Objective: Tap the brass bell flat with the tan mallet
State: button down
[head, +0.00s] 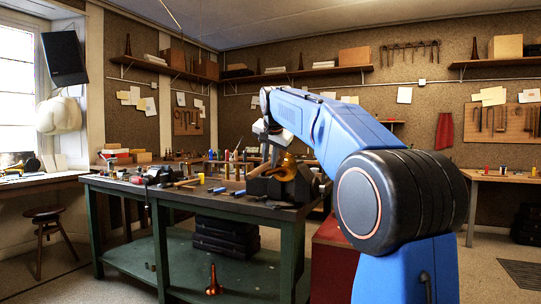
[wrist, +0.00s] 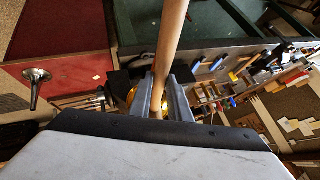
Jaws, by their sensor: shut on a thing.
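My gripper (head: 266,134) is above the workbench in the head view, close over the brass bell (head: 286,168). In the wrist view my gripper (wrist: 161,98) is shut on the tan wooden handle of the mallet (wrist: 171,40), which runs up out of the picture. The mallet's head cannot be made out in either view. The bell sits at a dark block or vise (head: 302,186) near the bench's right end. A yellow-gold bit of the bell (wrist: 132,96) shows beside the left finger in the wrist view; whether mallet and bell touch cannot be told.
The green-legged workbench (head: 240,207) has several hand tools scattered on its left and middle top. A red cabinet (head: 333,268) stands at its right end; it also shows in the wrist view (wrist: 75,75).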

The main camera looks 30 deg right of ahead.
jog(key=shift+f, duration=0.15)
jog(key=shift+s+r, duration=0.2)
jog(key=shift+r, duration=0.5)
jog(key=shift+s+r, duration=0.2)
jog(key=shift+r, duration=0.5)
jog(key=shift+r, duration=0.35)
jog(key=shift+s, duration=0.1)
dwell(0.4)
jog(key=shift+w+f, duration=0.3)
jog(key=shift+f, duration=0.65)
jog(key=shift+w+f, duration=0.3)
jog(key=shift+f, duration=0.6)
jog(key=shift+r, duration=0.15)
